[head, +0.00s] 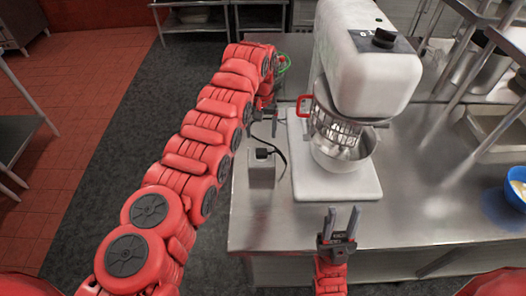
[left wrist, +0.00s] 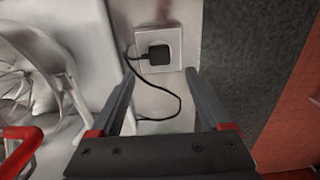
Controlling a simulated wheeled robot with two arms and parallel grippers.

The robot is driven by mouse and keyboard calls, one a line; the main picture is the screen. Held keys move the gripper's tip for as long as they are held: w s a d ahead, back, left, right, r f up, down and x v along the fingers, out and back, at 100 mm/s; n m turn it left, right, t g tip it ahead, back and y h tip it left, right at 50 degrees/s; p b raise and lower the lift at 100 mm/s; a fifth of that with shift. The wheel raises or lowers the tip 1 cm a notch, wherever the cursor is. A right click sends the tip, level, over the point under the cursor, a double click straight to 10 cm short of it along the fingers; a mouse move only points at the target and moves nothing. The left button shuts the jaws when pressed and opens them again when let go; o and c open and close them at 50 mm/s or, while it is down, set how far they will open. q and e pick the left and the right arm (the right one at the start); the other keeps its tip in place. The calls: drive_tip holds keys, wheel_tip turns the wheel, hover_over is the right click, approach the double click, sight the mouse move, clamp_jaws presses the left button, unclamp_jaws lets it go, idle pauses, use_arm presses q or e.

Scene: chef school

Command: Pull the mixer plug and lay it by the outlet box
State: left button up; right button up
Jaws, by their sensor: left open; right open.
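The black mixer plug (head: 262,153) sits in the top of the grey outlet box (head: 261,173) on the steel counter. The left wrist view shows the plug (left wrist: 158,54) in the square face of the box (left wrist: 172,36), its black cord (left wrist: 178,100) looping back toward the mixer. The white stand mixer (head: 365,75) is right of the box. My left gripper (head: 264,128) is open, just behind the box in the head view; its fingers (left wrist: 160,75) point toward the plug, apart from it. My right gripper (head: 340,222) is open and empty at the counter's front edge.
The mixer's white base (head: 350,188) and steel bowl (head: 338,160) stand close right of the cord. A blue bowl (head: 517,186) is at the far right. A green-rimmed item (head: 284,64) is partly behind my left arm. The counter (head: 430,200) is clear between mixer and blue bowl.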

sight(263, 152)
use_arm(q)
drive_tip(key=shift+f, duration=0.75)
wheel_tip(263, 152, down, 6)
drive_tip(key=b, duration=0.3)
drive_tip(key=shift+f, duration=0.15)
drive_tip(key=shift+f+b, duration=0.7)
drive_tip(key=shift+d+f, duration=0.1)
drive_tip(key=shift+d+b, duration=0.15)
drive_tip(key=shift+b, duration=0.55)
drive_tip(key=shift+s+d, duration=0.1)
